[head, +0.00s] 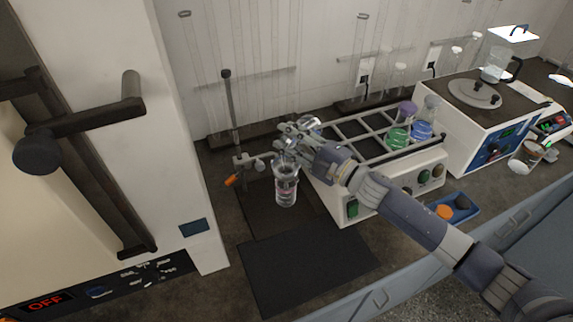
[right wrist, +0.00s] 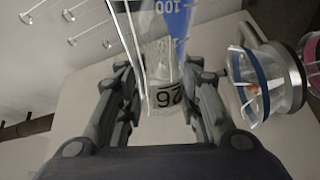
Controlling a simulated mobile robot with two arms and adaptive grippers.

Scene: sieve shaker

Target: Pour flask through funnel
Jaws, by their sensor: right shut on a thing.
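My right gripper (head: 288,143) is shut on a clear glass flask (head: 309,124). The flask also shows between the fingers in the right wrist view (right wrist: 160,60), with blue graduations and a numbered label. Below the gripper is a clear glass vessel (head: 286,192). The funnel is partly hidden by the fingers, and I cannot make out its outline surely. Clear glassware with a blue ring (right wrist: 262,80) shows at the right of the wrist view. My left gripper is not in view.
A dark mat (head: 300,268) is bare. A white cabinet with dark handles (head: 85,122) stands at left.

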